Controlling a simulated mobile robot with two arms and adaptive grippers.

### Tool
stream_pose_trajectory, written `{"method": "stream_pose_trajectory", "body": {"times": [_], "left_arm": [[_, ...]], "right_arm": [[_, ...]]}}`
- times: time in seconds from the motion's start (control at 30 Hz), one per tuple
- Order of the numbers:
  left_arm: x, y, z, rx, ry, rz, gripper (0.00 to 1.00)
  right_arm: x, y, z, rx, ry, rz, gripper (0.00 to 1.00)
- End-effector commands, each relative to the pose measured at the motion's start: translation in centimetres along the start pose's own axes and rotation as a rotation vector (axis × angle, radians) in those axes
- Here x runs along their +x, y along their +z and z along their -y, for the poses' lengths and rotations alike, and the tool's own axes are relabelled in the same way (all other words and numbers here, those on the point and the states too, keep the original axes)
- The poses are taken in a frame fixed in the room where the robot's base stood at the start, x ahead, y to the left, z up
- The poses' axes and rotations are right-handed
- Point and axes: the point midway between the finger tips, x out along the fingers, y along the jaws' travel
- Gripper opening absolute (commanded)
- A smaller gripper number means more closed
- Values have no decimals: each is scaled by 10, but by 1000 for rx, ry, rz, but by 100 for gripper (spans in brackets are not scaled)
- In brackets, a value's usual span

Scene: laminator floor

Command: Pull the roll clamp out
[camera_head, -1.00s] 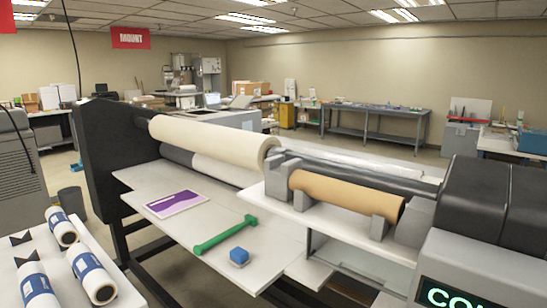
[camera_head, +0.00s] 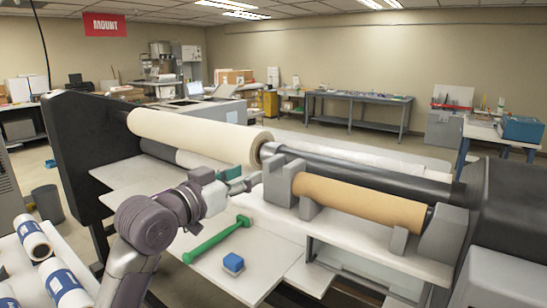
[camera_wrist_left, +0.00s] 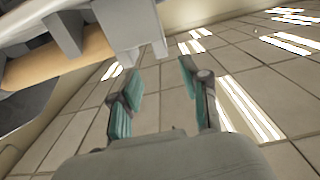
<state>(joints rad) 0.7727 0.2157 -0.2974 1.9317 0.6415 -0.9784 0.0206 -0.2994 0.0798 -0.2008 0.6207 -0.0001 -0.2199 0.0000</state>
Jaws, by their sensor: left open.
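A grey collar (camera_head: 268,151), which looks like the roll clamp, sits on the dark shaft (camera_head: 350,170) at the right end of the cream roll (camera_head: 190,135). My left gripper (camera_head: 243,180) is in front of that roll end, just below and left of the collar and apart from it. In the left wrist view my left gripper (camera_wrist_left: 160,78) has its two teal fingers spread, with nothing between them. A light grey block (camera_wrist_left: 130,30) is just beyond the fingertips there. My right gripper is not in view.
A brown roll (camera_head: 360,203) rests in grey cradle blocks to the right. White rolls (camera_head: 33,238) lie at the left.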

Motion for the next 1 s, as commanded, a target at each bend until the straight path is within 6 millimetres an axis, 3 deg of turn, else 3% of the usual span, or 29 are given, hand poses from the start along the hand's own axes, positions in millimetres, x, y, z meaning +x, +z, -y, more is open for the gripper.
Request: {"method": "stream_pose_trajectory", "body": {"times": [0.3,0.5,0.97,1.0], "left_arm": [[70,-4,0,-4,-1,2,46],[98,-2,0,-2,-1,1,46],[109,0,1,-1,-2,0,46],[109,0,1,-1,-2,0,41]], "right_arm": [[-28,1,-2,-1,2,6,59],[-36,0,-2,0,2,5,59],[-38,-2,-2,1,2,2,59],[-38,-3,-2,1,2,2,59]]}}
